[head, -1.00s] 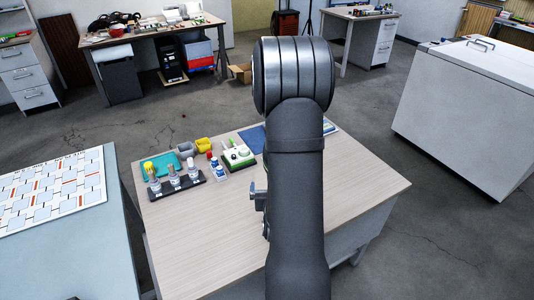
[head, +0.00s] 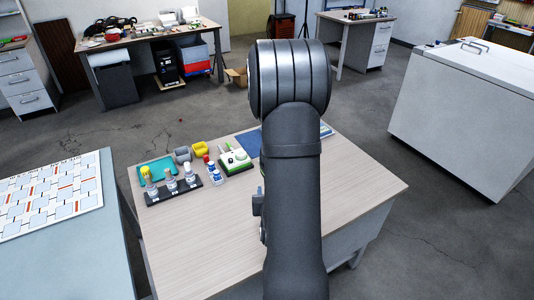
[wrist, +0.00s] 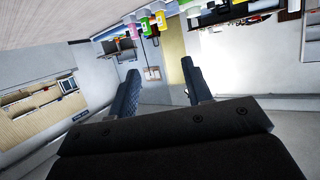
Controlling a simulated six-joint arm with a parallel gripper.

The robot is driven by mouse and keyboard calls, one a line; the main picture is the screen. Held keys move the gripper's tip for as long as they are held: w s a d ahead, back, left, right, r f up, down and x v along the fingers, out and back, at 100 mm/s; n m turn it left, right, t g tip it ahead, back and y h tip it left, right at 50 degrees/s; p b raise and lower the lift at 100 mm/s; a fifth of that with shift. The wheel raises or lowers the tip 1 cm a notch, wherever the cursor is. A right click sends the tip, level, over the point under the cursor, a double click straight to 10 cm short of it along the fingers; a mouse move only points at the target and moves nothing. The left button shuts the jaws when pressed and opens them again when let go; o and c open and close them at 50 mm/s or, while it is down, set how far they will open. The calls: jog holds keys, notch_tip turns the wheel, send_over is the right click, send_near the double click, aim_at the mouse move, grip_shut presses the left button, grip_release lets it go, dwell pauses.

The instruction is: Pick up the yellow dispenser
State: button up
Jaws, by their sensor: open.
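The yellow dispenser (head: 200,148) stands near the back left of the wooden table, beside a similar grey dispenser (head: 182,155). In the head view my gripper is mostly hidden behind my own arm, so its exact distance from the dispenser is hard to judge. In the wrist view my gripper (wrist: 162,78) is open, with nothing between its two fingers. Small coloured things, one of them yellow, show at the top of the wrist view; I cannot tell whether that one is the dispenser.
A dark rack (head: 174,191) holds several bottles, one yellow-topped, in front of the dispensers. A teal tray (head: 157,165), small blue-labelled bottles (head: 215,177) and a green-and-white device (head: 236,160) stand close by. The table's (head: 205,240) front left is bare.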

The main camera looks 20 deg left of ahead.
jog(key=w+a+f+n+g+h, duration=0.1)
jog(key=w+a+g, duration=0.1)
jog(key=w, duration=0.7)
jog(key=w+a+f+n+g+h, duration=0.1)
jog(key=w+g, duration=0.1)
jog(key=w, duration=0.7)
jog(key=w+a+r+n+g, duration=0.35)
jog(key=w+r+g, duration=0.25)
jog(key=w+r, duration=0.2)
jog(key=shift+y, duration=0.4)
jog(key=x, duration=1.1)
jog(key=shift+w+a+f, duration=0.1)
jog(key=shift+w+f, duration=0.15)
jog(key=shift+x, duration=2.65)
jog(key=shift+s+f, duration=0.1)
jog(key=shift+s, duration=0.1)
grip_shut()
